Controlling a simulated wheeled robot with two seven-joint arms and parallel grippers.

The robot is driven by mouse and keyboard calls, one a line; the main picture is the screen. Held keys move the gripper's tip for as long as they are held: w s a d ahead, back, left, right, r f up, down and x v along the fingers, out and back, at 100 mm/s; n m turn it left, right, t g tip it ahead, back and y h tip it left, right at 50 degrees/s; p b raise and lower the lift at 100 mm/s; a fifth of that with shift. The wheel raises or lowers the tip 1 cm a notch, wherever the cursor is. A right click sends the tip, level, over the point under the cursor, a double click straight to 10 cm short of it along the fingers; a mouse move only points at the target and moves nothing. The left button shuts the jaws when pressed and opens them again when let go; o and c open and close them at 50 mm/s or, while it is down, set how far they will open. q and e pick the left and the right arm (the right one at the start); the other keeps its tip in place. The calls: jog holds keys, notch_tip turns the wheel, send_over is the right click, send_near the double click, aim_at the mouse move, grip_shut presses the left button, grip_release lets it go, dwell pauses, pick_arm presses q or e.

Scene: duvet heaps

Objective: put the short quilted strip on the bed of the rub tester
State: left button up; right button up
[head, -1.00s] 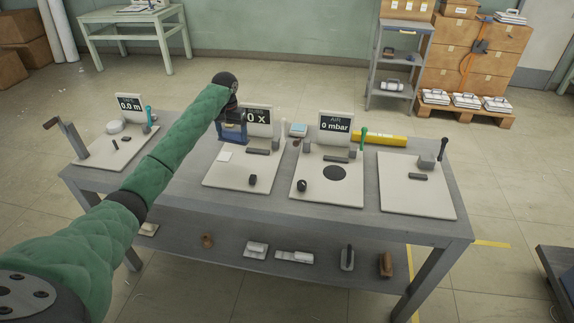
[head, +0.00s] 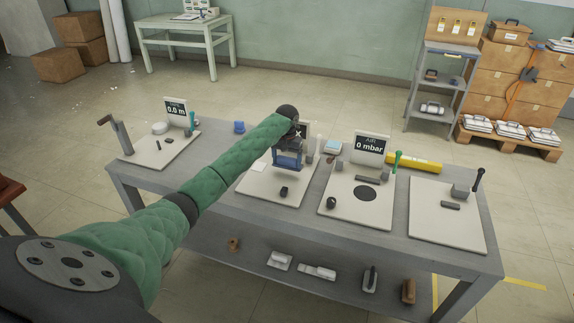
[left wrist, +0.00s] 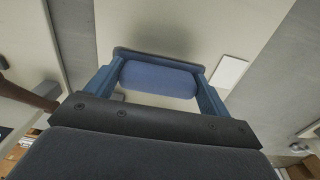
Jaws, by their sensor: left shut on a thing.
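My left gripper (head: 287,163) hangs over the pale board of the second station from the left, which looks like the rub tester (head: 258,187). Its blue fingers (left wrist: 158,80) are shut on a smooth blue padded piece (left wrist: 160,78), probably the short quilted strip; no stitching can be made out. The piece spans between the fingers above the pale board (left wrist: 190,25); I cannot tell whether it touches. A flat white piece (left wrist: 230,72) lies on the board beside it. The gripper hides most of the station's display. My right gripper is not in view.
A station with a "0 mbar" display (head: 371,150) and a black disc stands right of the gripper. Another board (head: 450,225) lies far right, and one with a "0.0 m" display (head: 176,110) far left. A small blue object (head: 239,127) sits behind my arm.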

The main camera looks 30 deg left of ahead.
aim_at(287, 165)
pick_arm(q)
jog(key=shift+f+p, duration=0.45)
jog(key=shift+f, duration=1.2)
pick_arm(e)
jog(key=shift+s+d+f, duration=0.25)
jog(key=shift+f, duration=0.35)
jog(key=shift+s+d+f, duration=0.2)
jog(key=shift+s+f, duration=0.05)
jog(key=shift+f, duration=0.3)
pick_arm(q)
jog(key=shift+f, duration=0.1)
jog(key=o, duration=0.9)
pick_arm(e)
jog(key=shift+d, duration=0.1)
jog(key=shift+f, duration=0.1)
pick_arm(q)
jog(key=shift+r, duration=0.45)
notch_tip(287, 165, up, 10)
jog(key=b, duration=0.3)
jog(key=shift+r, duration=0.7)
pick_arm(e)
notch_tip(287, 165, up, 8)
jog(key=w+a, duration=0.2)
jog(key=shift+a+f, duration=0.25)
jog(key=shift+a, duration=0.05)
